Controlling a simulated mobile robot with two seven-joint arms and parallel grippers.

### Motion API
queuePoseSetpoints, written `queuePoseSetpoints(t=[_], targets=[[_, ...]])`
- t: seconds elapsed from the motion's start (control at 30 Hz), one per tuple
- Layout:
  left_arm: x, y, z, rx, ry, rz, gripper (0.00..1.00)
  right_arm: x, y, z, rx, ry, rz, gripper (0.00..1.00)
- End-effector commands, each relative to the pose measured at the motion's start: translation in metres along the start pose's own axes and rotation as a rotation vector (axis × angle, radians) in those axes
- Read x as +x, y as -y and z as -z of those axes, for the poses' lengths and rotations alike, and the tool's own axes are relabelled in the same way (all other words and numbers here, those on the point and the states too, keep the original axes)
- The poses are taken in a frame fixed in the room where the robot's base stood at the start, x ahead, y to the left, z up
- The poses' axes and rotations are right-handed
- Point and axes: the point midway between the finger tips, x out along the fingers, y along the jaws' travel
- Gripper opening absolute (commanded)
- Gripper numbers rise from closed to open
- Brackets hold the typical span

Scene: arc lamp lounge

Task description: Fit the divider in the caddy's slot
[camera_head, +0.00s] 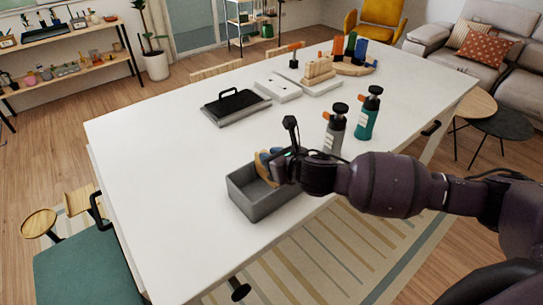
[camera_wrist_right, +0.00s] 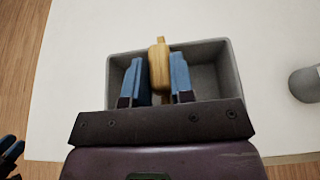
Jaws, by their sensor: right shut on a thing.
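The grey caddy (camera_head: 262,201) is an open box near the front edge of the white table. It also shows in the right wrist view (camera_wrist_right: 222,62). My right gripper (camera_head: 268,160) is over the caddy, its fingers pointing down at it. In the right wrist view the blue fingers (camera_wrist_right: 158,82) are shut on the pale wooden divider (camera_wrist_right: 159,64), which stands between them over the caddy's middle. The divider's lower part and the caddy's slot are hidden, so I cannot tell how deep it sits.
Two bottles, grey (camera_head: 334,130) and teal (camera_head: 368,114), stand right of the caddy, close behind my right arm. A black-topped tray (camera_head: 236,106) and white blocks (camera_head: 277,87) lie farther back. The table's left part is clear.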

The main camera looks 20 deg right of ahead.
Motion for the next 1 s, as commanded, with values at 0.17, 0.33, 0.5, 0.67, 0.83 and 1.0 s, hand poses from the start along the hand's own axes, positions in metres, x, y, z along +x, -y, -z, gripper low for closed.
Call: queuePoseSetpoints(t=[0.17,0.33,0.5,0.67,0.83,1.0], targets=[[0.001,0.000,-0.002,0.000,0.000,0.000,0.43,0.002,0.000,0.004,0.000,0.000,0.000,0.00],[0.002,0.000,-0.003,0.000,0.000,0.000,0.43,0.003,0.000,0.007,0.000,0.000,-0.001,0.00],[0.003,-0.001,-0.004,0.000,-0.001,0.000,0.43,0.004,0.000,0.010,0.000,0.000,0.000,0.00],[0.004,-0.001,-0.005,0.000,-0.001,0.000,0.43,0.005,0.000,0.013,-0.001,0.000,0.000,0.00],[0.004,-0.001,-0.007,0.000,-0.001,0.000,0.43,0.007,0.000,0.016,-0.001,0.000,0.000,0.00],[0.005,-0.001,-0.008,0.000,-0.001,0.000,0.43,0.008,0.000,0.019,0.000,0.000,0.000,0.00]])
